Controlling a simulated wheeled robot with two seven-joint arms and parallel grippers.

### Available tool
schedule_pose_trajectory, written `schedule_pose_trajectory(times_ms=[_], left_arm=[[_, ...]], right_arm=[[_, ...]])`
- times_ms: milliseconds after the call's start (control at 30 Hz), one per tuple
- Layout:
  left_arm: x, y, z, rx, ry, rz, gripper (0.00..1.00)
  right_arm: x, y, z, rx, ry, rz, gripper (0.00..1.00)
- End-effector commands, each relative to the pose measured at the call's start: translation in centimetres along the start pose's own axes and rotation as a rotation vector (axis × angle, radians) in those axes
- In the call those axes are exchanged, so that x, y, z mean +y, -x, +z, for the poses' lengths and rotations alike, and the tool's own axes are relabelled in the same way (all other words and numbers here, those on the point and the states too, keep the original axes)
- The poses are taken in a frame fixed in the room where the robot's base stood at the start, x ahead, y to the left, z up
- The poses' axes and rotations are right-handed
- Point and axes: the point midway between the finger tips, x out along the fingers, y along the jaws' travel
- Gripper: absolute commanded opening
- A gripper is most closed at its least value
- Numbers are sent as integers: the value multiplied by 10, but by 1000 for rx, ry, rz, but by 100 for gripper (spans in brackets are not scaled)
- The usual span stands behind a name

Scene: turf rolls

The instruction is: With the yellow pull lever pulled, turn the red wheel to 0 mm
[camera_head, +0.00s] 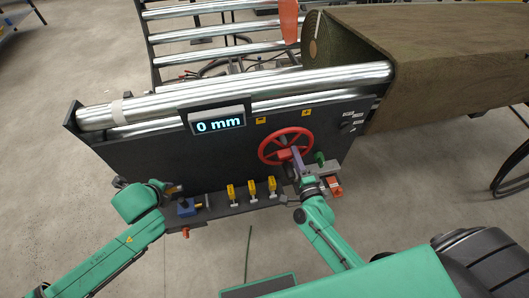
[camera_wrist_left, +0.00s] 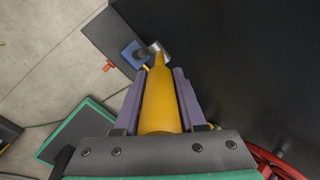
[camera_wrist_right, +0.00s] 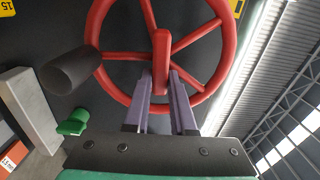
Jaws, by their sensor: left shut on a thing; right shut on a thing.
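The red wheel (camera_head: 286,146) is on the dark panel, and the display (camera_head: 217,124) reads 0 mm. In the right wrist view the red wheel (camera_wrist_right: 212,60) shows its rim, spokes and a dark knob (camera_wrist_right: 70,72). My right gripper (camera_wrist_right: 160,85) is shut on a red bar at the middle of the wheel; in the head view the right gripper (camera_head: 298,158) is in front of the wheel. My left gripper (camera_wrist_left: 158,85) is shut on the yellow pull lever (camera_wrist_left: 160,104), which runs between its fingers. In the head view the left gripper (camera_head: 175,189) is at the panel's left end and mostly hides that lever.
Several small yellow levers (camera_head: 251,190) stand along the ledge between my grippers. A blue block (camera_head: 186,207) is beside my left gripper. A green knob (camera_wrist_right: 74,122) is under the wheel. Metal rollers (camera_head: 240,92) and a turf roll (camera_head: 335,45) lie behind the panel.

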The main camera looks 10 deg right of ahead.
Motion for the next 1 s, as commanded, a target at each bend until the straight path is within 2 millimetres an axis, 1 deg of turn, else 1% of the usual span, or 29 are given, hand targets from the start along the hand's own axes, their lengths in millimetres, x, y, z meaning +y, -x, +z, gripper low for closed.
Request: schedule_pose_trajectory(times_ms=[33, 200, 400, 967, 1000], left_arm=[[2, -1, 1, -3, 1, 3, 0], [2, -1, 1, -2, 1, 3, 0], [2, -1, 0, -1, 1, 3, 0], [2, -1, -1, 3, 1, 2, 0], [1, -1, -1, 3, 1, 2, 0]], right_arm=[[2, 1, -6, 12, -26, 1, 0], [4, 1, -6, 12, -117, 1, 0], [6, 2, -6, 13, -172, 2, 0], [8, 2, -6, 13, -190, 5, 0], [8, 2, -6, 13, -190, 6, 28]])
